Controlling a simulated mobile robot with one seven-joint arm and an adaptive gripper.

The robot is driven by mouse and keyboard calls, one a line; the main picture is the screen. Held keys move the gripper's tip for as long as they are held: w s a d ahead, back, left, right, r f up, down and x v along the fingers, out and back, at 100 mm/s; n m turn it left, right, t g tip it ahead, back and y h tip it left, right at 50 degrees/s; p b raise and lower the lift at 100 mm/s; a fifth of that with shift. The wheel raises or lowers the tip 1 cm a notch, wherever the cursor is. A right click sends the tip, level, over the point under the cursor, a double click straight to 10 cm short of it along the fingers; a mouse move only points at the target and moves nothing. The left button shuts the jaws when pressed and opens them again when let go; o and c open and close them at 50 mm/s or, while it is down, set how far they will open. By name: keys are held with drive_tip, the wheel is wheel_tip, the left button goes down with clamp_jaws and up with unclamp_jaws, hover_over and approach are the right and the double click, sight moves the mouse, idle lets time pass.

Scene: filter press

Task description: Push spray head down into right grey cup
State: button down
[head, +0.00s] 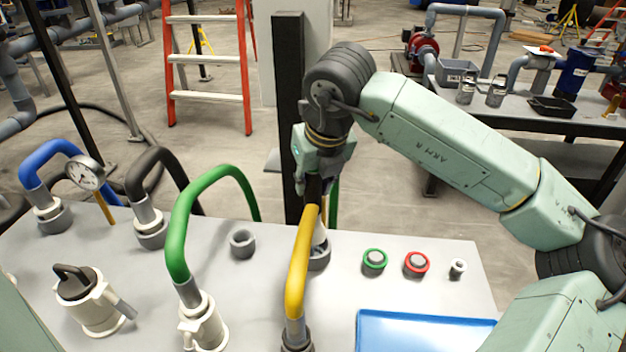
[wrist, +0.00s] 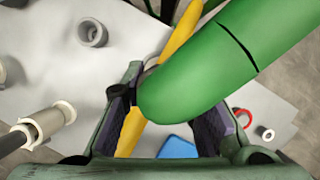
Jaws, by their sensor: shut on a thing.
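The right grey cup (head: 319,262) stands on the light grey table, partly hidden behind the yellow hose. A pale spray head (head: 322,236) shows at its mouth, upright and seemingly partly inside; how deep it sits I cannot tell. A green hose (head: 334,208) rises behind my gripper. My gripper (head: 314,200) is above this cup, fingers pointing down. In the wrist view a thick green hose (wrist: 205,75) lies between the fingers, and my gripper is shut on it. The left grey cup (head: 241,245) is empty.
A yellow hose (head: 298,270) arches close in front of my gripper. Another green hose (head: 178,230) is to the left.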

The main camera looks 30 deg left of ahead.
sight(313, 206)
drive_tip(key=shift+f+b, duration=3.1)
drive_tip(key=shift+b, duration=0.1)
drive_tip(key=shift+r, duration=0.1)
drive_tip(key=c, duration=1.2)
unclamp_jaws()
drive_tip(key=v, duration=1.2)
